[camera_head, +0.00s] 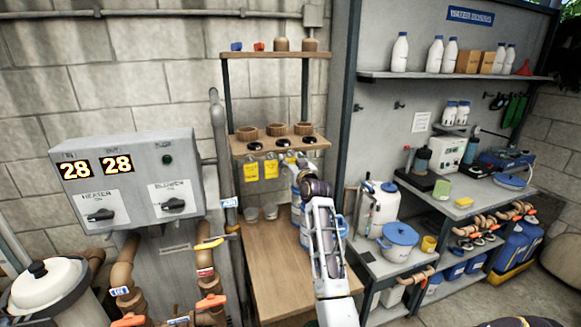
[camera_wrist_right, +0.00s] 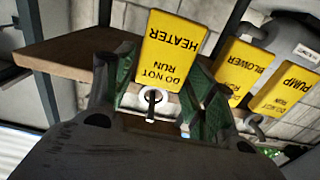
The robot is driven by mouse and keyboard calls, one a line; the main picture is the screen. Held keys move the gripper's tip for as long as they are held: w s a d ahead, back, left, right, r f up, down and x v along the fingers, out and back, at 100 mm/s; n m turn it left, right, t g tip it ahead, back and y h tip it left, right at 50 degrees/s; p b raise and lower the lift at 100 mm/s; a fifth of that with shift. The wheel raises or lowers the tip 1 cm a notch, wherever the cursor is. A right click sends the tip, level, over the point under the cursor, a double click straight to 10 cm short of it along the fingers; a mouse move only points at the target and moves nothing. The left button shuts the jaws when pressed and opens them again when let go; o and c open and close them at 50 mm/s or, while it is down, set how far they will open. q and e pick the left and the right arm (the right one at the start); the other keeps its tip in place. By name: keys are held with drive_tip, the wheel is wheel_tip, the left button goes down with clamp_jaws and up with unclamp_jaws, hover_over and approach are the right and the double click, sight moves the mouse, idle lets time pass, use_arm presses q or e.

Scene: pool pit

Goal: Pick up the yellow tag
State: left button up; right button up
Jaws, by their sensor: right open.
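Several yellow tags hang below the small wooden shelf. In the right wrist view, the tag reading HEATER (camera_wrist_right: 172,48) appears upside down, between the two green-padded fingers of my right gripper (camera_wrist_right: 160,82). The gripper is open, and I cannot tell whether either finger touches the tag. A metal ring shows at the tag's edge. The BLOWER tag (camera_wrist_right: 240,70) and PUMP tag (camera_wrist_right: 286,92) are to the right, outside the fingers. In the head view two yellow tags (camera_head: 251,170) (camera_head: 271,168) show clearly left of my right gripper (camera_head: 297,168); the gripper largely hides that spot. My left gripper is out of view.
The wooden shelf (camera_head: 280,146) carries small round pots just above the gripper. A wooden table (camera_head: 262,262) with small cups lies below. A grey heater control box (camera_head: 130,180) stands left; a bench with a blue-lidded pot (camera_head: 399,236) stands right.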

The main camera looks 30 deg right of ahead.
drive_tip(key=c, duration=0.7)
drive_tip(key=shift+s+r+b, duration=0.1)
drive_tip(key=shift+r+b, duration=0.2)
drive_tip(key=shift+b, duration=0.05)
drive_tip(key=b+v, duration=0.3)
drive_tip(key=v, duration=1.5)
drive_tip(key=shift+a+r, duration=0.1)
